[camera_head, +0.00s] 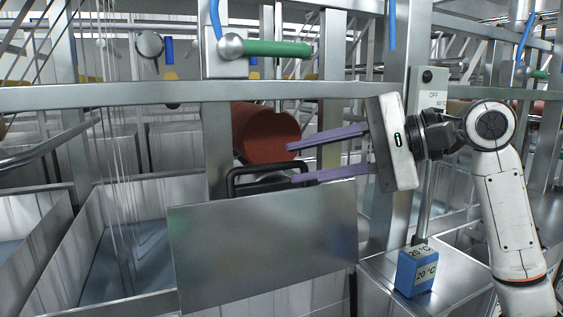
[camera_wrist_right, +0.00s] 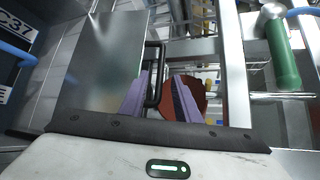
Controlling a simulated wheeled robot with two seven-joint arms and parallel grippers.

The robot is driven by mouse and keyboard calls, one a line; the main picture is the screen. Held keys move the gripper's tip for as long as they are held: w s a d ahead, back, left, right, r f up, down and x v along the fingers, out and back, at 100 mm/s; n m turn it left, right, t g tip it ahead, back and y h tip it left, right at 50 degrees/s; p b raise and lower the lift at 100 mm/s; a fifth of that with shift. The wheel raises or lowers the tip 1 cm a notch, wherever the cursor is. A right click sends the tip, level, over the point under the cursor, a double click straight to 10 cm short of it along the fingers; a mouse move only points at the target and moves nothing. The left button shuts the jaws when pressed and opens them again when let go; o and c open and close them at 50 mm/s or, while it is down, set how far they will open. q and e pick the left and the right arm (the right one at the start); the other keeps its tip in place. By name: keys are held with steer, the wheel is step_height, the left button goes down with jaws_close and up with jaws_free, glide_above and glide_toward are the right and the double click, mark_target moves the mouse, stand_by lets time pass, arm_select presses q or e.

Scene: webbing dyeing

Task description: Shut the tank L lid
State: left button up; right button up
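The tank lid is a plain grey metal panel (camera_head: 265,245) standing tilted up, its broad face toward me in the head view. It also shows in the right wrist view (camera_wrist_right: 108,60). A black bar handle (camera_head: 234,180) rises at its upper edge; the wrist view shows it too (camera_wrist_right: 151,48). My right gripper (camera_head: 291,164) has purple fingers spread apart, coming from the right at the handle. In the wrist view the handle lies between the open fingers (camera_wrist_right: 157,88); contact cannot be told. My left gripper is out of view.
An open metal tank (camera_head: 60,262) lies left of the lid. A dark red roll (camera_head: 266,135) sits behind the handle. A steel rail (camera_head: 120,97) crosses above. A blue 20 °C block (camera_head: 414,272) stands right, and a green-handled lever (camera_head: 275,48) is above.

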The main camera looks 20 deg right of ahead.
mark_target(274, 167)
steer(key=shift+x, duration=2.35)
steer(key=shift+c, duration=0.4)
jaws_close()
